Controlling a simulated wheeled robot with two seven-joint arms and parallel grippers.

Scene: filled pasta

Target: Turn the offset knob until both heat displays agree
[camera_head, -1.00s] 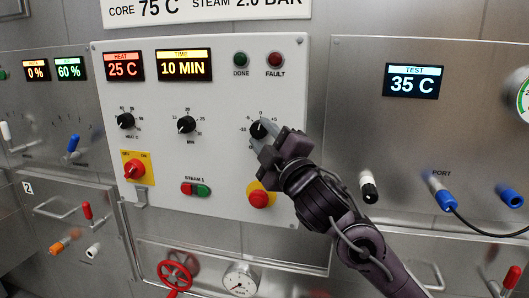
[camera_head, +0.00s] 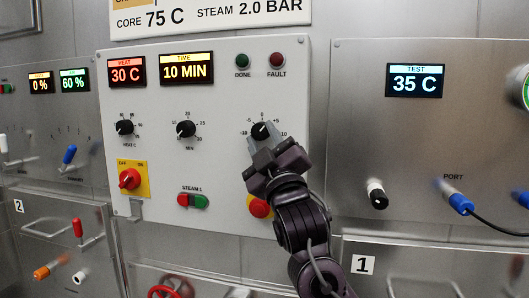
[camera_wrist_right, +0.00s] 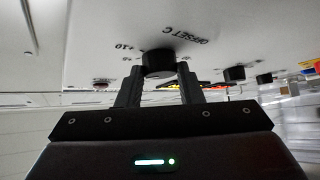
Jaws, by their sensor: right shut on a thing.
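The black offset knob (camera_head: 259,130) is on the white panel (camera_head: 222,75), at its right side. My right gripper (camera_head: 262,150) reaches up to it from below right, and its fingers partly hide the knob's scale. In the right wrist view the knob (camera_wrist_right: 158,62) sits between the two fingers of my right gripper (camera_wrist_right: 158,80), which is shut on it. The red HEAT display (camera_head: 125,70) reads 30 C. The blue TEST display (camera_head: 415,81) on the steel panel to the right reads 35 C. My left gripper is not in view.
The heat knob (camera_head: 124,127) and the minutes knob (camera_head: 186,129) are left of the offset knob. A red round button (camera_head: 258,208) is just below my right gripper. A blue plug (camera_head: 460,203) with a black cable is at the right.

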